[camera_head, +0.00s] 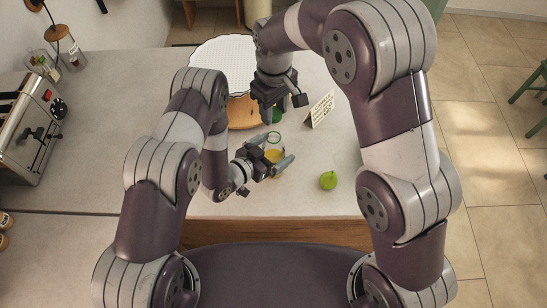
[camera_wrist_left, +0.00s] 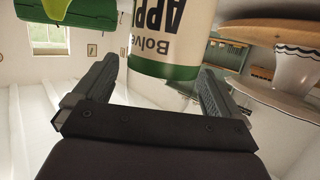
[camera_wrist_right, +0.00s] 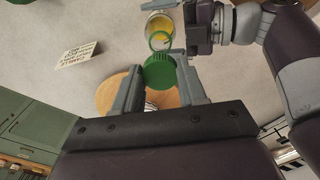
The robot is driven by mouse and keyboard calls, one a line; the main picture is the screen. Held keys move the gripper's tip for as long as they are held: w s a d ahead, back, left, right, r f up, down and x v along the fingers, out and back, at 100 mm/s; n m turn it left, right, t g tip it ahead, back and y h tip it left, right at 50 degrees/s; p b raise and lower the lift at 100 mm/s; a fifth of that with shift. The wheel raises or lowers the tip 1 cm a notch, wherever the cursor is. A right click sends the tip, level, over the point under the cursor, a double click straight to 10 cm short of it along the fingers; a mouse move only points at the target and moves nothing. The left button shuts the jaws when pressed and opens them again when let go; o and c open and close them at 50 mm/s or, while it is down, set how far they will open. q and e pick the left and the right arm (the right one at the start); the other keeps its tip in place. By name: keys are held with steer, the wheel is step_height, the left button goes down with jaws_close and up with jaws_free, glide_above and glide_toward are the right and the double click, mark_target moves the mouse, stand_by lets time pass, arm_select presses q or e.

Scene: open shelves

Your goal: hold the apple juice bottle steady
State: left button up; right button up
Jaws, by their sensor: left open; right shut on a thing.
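The apple juice bottle (camera_head: 274,155) stands on the counter, uncapped, with yellow juice and a green ring at its neck. It shows from above in the right wrist view (camera_wrist_right: 160,27). Its white and green label fills the top middle of the left wrist view (camera_wrist_left: 172,38). My left gripper (camera_head: 277,160) is open with its fingers to either side of the bottle; contact cannot be seen. My right gripper (camera_head: 272,117) is shut on a green cap (camera_wrist_right: 160,72) beyond the bottle, apart from its neck.
A green fruit (camera_head: 328,180) lies right of the bottle. A small lettered card (camera_head: 320,109) stands behind it. A round wooden board (camera_head: 243,114) and a white scalloped dish (camera_head: 222,60) are at the back. A toaster (camera_head: 33,130) is far left. The front counter is mostly clear.

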arm_select(q)
steer(key=c, duration=1.5)
arm_select(e)
glide_above(274, 134)
steer(key=shift+f, duration=2.5)
steer(key=shift+f, duration=0.9)
steer(key=shift+f, duration=0.55)
